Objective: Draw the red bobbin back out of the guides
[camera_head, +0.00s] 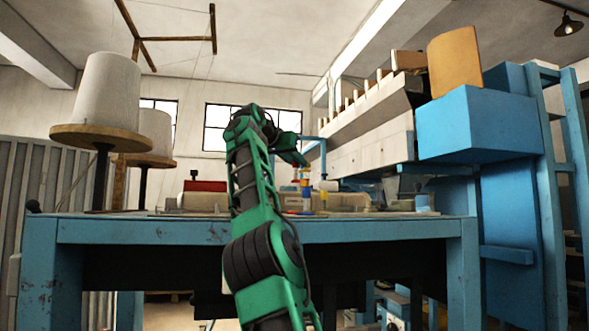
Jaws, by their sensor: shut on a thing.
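My green arm rises in front of the table and bends over to the right, with my gripper (297,161) pointing down above the tabletop. The guides cannot be told apart clearly at this size. I cannot tell whether the bobbin still touches them.
The blue table (390,229) spans the middle. Two large white cones (107,92) on wooden discs stand at left. A red-topped box (205,186) sits at the back of the table. A long white machine (370,140) and a blue housing (475,125) rise at right.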

